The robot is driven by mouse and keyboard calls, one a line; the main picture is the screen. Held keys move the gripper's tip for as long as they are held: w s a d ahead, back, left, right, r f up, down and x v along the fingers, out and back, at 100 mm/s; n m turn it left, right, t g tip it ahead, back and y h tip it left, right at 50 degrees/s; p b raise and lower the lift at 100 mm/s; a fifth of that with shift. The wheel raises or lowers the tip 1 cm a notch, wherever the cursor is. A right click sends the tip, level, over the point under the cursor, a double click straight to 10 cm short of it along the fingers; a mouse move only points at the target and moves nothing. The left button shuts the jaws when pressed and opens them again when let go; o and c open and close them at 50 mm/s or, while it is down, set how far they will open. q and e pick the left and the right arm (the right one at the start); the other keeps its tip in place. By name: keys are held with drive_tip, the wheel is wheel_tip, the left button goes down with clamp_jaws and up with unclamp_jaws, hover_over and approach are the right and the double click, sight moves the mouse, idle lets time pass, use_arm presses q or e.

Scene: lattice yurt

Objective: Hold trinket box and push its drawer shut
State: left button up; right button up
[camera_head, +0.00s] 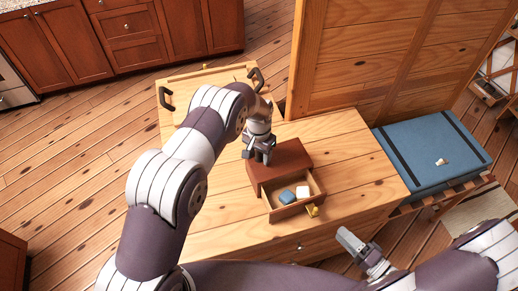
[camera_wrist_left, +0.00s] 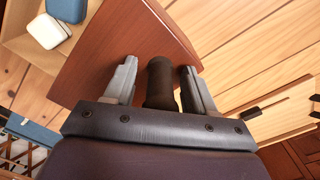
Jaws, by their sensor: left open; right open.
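The reddish-brown trinket box (camera_head: 290,156) stands on the wooden cabinet top. Its drawer (camera_head: 291,211) is pulled out toward the front, with a brass knob (camera_head: 313,211). In it lie a blue piece (camera_head: 287,197) and a white piece (camera_head: 303,192). My left gripper (camera_head: 259,160) is above the back left of the box top. In the left wrist view its open fingers stand on both sides of a dark upright knob (camera_wrist_left: 160,82), with gaps visible. My right gripper (camera_head: 361,250) is open and empty, in front of the cabinet and apart from the drawer.
The cabinet top (camera_head: 355,150) is clear right of the box. A tall wooden panel (camera_head: 365,60) rises behind it. A blue cushioned bench (camera_head: 430,160) is at the right. A wooden tray (camera_head: 185,77) with dark handles lies behind my left arm.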

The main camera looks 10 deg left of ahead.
use_arm(q)
clamp_jaws()
drive_tip(key=shift+s, duration=0.1)
idle(1.0)
